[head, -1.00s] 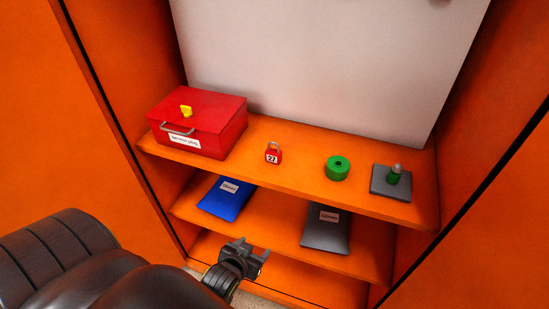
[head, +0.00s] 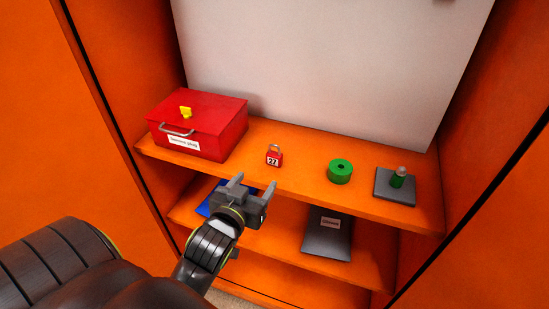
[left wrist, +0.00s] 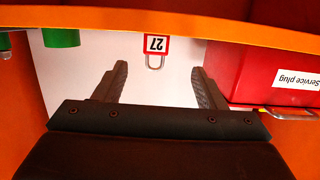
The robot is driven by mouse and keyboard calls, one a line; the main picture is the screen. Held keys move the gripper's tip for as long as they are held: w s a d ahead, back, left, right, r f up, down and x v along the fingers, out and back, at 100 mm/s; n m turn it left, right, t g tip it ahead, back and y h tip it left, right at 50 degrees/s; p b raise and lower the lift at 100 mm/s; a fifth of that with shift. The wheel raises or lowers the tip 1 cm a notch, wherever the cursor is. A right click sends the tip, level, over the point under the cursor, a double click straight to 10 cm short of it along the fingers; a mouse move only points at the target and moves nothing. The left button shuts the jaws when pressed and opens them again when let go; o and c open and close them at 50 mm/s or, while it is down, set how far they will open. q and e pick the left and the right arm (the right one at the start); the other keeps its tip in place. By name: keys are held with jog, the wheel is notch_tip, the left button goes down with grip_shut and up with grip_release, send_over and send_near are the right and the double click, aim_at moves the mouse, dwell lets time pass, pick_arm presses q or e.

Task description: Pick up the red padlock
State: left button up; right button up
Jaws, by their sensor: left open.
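The red padlock (head: 274,158) stands upright on the upper orange shelf, with a metal shackle and a white label reading 27. It also shows in the left wrist view (left wrist: 157,45), upside down, between and beyond the fingertips. My left gripper (head: 251,190) is open and empty at the shelf's front edge, in front of the padlock and a little to its left. The fingers do not touch the padlock. My right gripper is in neither view.
A red box (head: 205,122) labelled service plug stands left of the padlock on the upper shelf (head: 305,175). A green roll (head: 340,171) and a grey plate with a green-based knob (head: 395,185) stand right. Blue (head: 206,200) and grey (head: 327,234) pouches lie below.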

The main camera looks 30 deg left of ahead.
aim_at(273, 158)
pick_arm(q)
jog(key=x, duration=0.6)
jog(key=shift+w+f, duration=0.1)
jog(key=shift+w, duration=0.3)
jog(key=shift+w+a, duration=0.1)
jog(key=shift+w, duration=0.45)
jog(key=x, duration=0.3)
jog(key=p+x, duration=0.1)
jog(key=shift+w+r, duration=0.3)
jog(key=shift+d, duration=0.25)
jog(key=c, duration=1.1)
